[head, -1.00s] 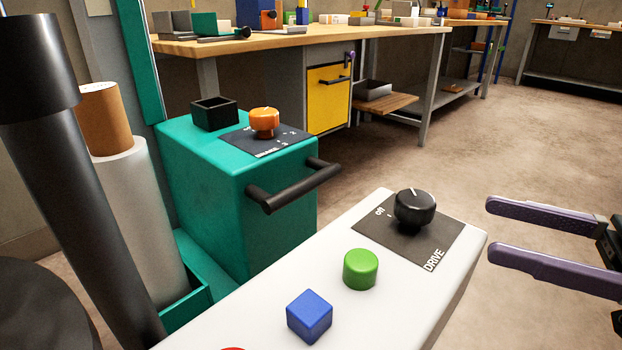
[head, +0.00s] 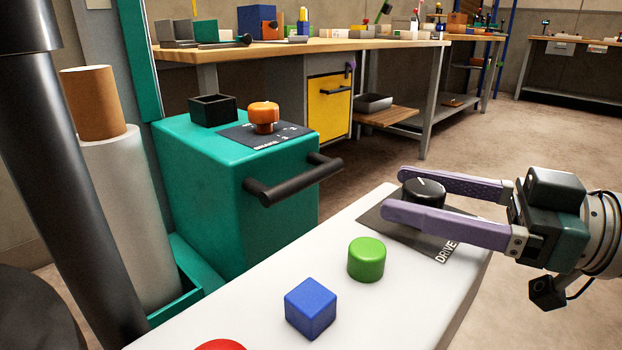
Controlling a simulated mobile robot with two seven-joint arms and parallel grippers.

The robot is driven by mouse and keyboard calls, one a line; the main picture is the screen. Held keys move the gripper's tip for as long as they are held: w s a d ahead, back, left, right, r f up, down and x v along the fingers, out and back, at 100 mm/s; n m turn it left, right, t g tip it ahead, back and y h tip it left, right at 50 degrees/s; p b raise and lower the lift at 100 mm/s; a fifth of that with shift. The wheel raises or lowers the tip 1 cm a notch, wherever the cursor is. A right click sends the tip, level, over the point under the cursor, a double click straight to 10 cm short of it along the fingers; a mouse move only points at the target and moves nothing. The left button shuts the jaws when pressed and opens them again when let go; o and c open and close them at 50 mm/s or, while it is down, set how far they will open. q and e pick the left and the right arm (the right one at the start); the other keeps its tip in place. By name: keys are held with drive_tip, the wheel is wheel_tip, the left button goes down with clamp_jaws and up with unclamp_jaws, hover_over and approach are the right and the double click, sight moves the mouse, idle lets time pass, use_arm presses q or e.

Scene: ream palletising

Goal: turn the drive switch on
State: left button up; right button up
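The drive switch is a black round knob (head: 424,189) with a white pointer line, on a dark plate marked DRIVE (head: 375,220) at the right end of a white panel. My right gripper (head: 393,190) comes in from the right with its two purple fingers apart. One finger lies behind the knob and one in front, so the knob stands between them. The near finger hides the knob's lower part and the plate's position marks. I cannot tell whether either finger touches the knob. My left gripper is not in view.
The white panel (head: 245,318) also carries a green button (head: 366,259), a blue cube (head: 311,308) and a red button (head: 220,345). Left of it stands a teal box (head: 200,190) with an orange knob (head: 263,116) and a black handle (head: 295,182). Workbenches stand behind.

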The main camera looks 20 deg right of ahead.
clamp_jaws()
drive_tip(key=m+t+h+p, duration=0.1)
drive_tip(key=h+p, duration=0.1)
drive_tip(key=p, duration=0.1)
drive_tip(key=m+t+h+p, duration=0.1)
drive_tip(key=m+h+p, duration=0.1)
drive_tip(key=p, duration=0.2)
drive_tip(key=m+t+h+p, duration=0.1)
drive_tip(key=m+h+p, duration=0.1)
drive_tip(key=h+p, duration=0.1)
drive_tip(key=shift+r+t, duration=0.25)
drive_tip(key=shift+t, duration=0.05)
drive_tip(key=m+h+p, duration=0.2)
drive_tip(key=h, duration=0.1)
drive_tip(key=shift+f+t+h, duration=0.15)
drive_tip(key=shift+t+h, duration=0.15)
drive_tip(key=shift+f+m+h+p, duration=0.1)
drive_tip(key=shift+m+h+p, duration=0.25)
drive_tip(key=shift+m+h, duration=0.65)
drive_tip(key=shift+h, duration=0.3)
drive_tip(key=shift+o, duration=0.5)
unclamp_jaws()
drive_tip(key=shift+s, duration=0.1)
